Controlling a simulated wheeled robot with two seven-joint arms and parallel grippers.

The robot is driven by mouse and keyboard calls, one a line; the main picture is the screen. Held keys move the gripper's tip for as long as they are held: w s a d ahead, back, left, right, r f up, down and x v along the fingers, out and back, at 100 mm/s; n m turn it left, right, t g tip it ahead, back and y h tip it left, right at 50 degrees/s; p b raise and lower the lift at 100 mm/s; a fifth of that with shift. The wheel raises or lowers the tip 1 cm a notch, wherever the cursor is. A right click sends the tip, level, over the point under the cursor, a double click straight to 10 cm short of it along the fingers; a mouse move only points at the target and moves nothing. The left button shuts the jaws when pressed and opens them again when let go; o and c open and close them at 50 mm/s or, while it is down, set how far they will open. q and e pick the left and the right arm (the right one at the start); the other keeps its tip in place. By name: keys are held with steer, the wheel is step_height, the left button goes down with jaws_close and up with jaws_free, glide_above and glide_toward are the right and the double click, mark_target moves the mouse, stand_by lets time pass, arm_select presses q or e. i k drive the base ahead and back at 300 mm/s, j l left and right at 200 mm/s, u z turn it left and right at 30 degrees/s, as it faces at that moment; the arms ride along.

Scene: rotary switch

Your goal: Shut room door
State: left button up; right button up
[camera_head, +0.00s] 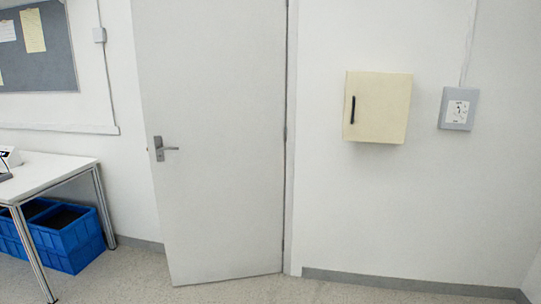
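The grey room door (220,180) stands in the middle of the head view. Its bottom edge comes out from the wall line at the lower left, so it appears to stand ajar with its left edge toward me. Its metal lever handle (162,148) is on the left side, and the hinge side is on the right by the white frame (293,150). The door hides the doorway behind it. Neither of my grippers is in view.
A white table (45,178) stands at the left with blue crates (68,240) under it. A cream wall cabinet (380,107) and a grey switch box (459,109) hang right of the door. The visible floor before the door is clear.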

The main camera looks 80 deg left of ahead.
mark_target(212, 73)
steer(key=u, duration=3.2)
steer(key=i+j, duration=0.1)
steer(key=i, duration=0.4)
steer(key=i+j, duration=0.15)
steer(key=i, duration=0.4)
steer(key=i+j, duration=0.1)
steer(key=i, duration=0.4)
steer(key=l+z, duration=0.05)
